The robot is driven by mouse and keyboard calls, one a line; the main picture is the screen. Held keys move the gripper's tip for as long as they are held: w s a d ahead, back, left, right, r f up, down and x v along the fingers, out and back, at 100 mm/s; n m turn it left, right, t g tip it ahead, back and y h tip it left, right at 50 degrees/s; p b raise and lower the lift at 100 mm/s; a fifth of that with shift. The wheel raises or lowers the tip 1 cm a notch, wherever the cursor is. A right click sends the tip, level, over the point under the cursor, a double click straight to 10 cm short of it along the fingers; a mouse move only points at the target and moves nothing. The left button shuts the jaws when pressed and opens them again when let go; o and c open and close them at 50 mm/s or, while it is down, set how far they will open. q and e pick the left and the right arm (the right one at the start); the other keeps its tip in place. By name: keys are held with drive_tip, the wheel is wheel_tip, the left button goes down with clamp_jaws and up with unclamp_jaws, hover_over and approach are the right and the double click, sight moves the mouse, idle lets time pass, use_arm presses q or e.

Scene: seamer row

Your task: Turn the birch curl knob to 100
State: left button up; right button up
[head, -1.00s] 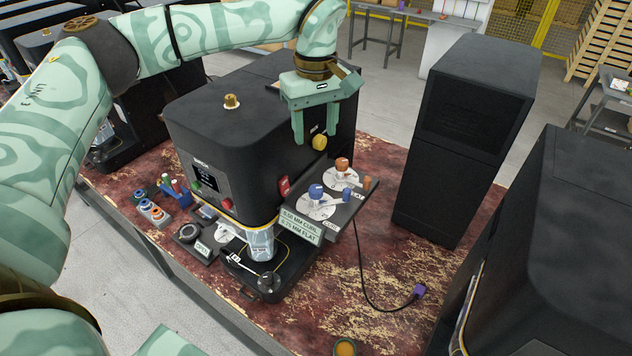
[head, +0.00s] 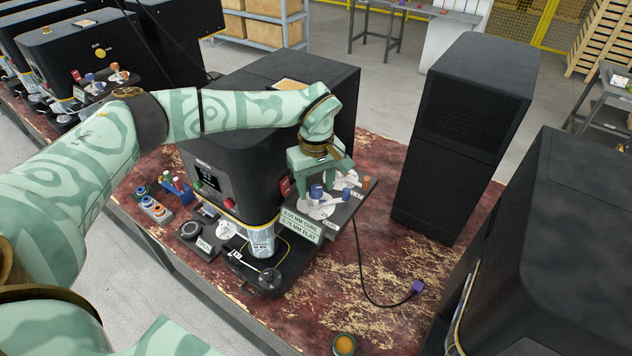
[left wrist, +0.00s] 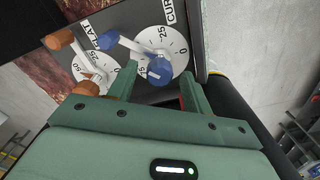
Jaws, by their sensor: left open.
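The curl knob is blue (head: 316,192), with a white arm to a smaller blue end, on a white dial at the panel's front. An orange knob (left wrist: 59,39) by the FLAT label stands alongside. My right gripper is out of view.
The black machine (head: 270,85) stands behind the panel. A green sign (head: 301,225) reads 0.50 MM CURL, 0.75 MM FLAT. A tall black cabinet (head: 455,140) stands to the right. A cable with a purple plug (head: 417,286) lies on the red worn bench top.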

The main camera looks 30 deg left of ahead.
use_arm(q)
drive_tip(key=c, duration=1)
drive_tip(key=shift+n, duration=0.3)
